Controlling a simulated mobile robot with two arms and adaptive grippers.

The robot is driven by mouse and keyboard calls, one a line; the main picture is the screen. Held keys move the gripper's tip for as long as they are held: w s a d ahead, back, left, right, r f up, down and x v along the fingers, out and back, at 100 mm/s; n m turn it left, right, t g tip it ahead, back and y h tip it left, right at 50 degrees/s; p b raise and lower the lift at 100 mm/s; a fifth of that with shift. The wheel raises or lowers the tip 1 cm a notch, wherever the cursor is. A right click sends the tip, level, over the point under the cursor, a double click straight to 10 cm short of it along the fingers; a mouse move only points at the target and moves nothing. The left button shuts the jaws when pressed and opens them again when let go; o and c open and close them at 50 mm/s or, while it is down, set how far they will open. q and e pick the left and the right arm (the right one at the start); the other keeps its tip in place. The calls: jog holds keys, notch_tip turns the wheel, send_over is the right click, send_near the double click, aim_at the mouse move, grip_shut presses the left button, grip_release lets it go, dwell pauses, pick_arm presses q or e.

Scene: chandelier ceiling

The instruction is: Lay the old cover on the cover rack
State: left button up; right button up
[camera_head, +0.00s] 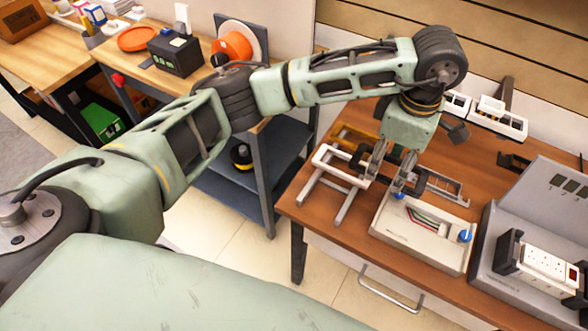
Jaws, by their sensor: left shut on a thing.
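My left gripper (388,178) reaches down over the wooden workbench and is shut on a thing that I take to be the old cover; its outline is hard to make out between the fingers. Below the fingers, a beige box (391,227) with blue knobs and a window showing coloured strips sits on the bench. A pale open frame with prongs (311,197), perhaps the cover rack, stands left of the fingers. A grey metal frame (452,190) lies behind the box; I cannot tell if it touches the gripper. My right gripper is out of view.
A grey machine (549,177) with a white socket unit (547,262) stands at the right. White modules (498,119) line the back of the bench. A side table at the left holds an orange spool (236,45), a black box (175,53) and an orange dish (138,39).

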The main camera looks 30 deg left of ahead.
pick_arm(q)
jog(key=s+a+f+p, duration=0.1)
jog(key=a+f+p, duration=0.1)
jog(key=a+f, duration=0.1)
jog(key=s+a+f+p, duration=0.2)
jog(key=a+f, duration=0.2)
jog(key=s+a+f+p, duration=0.1)
jog(key=a+f+p, duration=0.1)
jog(key=a+f, duration=0.1)
jog(key=shift+s+a+f, duration=0.2)
jog(key=shift+s+a, duration=0.2)
jog(key=shift+f, duration=0.3)
jog(key=shift+f+b, duration=0.55)
jog(key=shift+b, duration=0.15)
jog(key=o, duration=1.1)
jog(key=shift+r, duration=0.1)
